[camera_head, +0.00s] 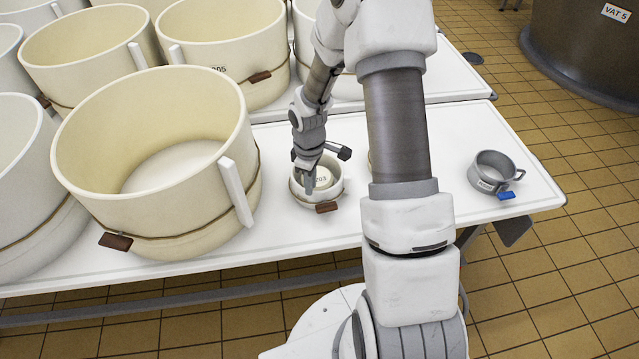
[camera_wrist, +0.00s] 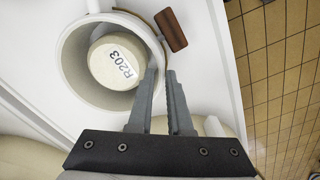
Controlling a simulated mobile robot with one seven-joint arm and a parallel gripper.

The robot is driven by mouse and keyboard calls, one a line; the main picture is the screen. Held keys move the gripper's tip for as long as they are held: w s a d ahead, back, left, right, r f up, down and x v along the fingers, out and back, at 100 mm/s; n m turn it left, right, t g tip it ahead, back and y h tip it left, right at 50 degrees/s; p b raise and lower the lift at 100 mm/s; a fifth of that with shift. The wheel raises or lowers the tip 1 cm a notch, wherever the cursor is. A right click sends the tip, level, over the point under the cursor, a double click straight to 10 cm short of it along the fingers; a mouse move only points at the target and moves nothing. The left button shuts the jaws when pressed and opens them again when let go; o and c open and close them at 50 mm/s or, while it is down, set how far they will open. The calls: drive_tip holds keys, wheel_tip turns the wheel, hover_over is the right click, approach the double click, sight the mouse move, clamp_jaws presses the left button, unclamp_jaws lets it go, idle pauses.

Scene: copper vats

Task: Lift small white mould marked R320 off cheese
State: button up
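A small white mould (camera_head: 301,197) stands on the white table with a brown tag at its front. In the wrist view the mould (camera_wrist: 72,45) is a round wall around a pale cheese (camera_wrist: 108,72), whose top label reads R203. I can read no R320. My gripper (camera_head: 309,184) points down at the mould's rim. In the wrist view one finger of the gripper (camera_wrist: 161,73) is inside the wall and one outside, close together with the wall between them. Fingers hide part of the wall. The mould sits low around the cheese.
Large cream moulds (camera_head: 160,150) with brown tags crowd the left and back. A grey handled cup (camera_head: 495,172) with a blue tag stands near the table's right end. The white table (camera_head: 420,110) is clear around the cup. A pale object is mostly hidden behind my arm. A vat (camera_head: 590,50) marked VAT 5 stands back right.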

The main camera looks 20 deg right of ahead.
sight(312, 207)
wheel_tip(312, 207, down, 7)
drive_tip(key=shift+s+r+b, duration=0.1)
drive_tip(key=shift+r+b, duration=0.05)
drive_tip(key=shift+b, duration=1.1)
drive_tip(key=shift+r, duration=0.1)
clamp_jaws()
idle(0.4)
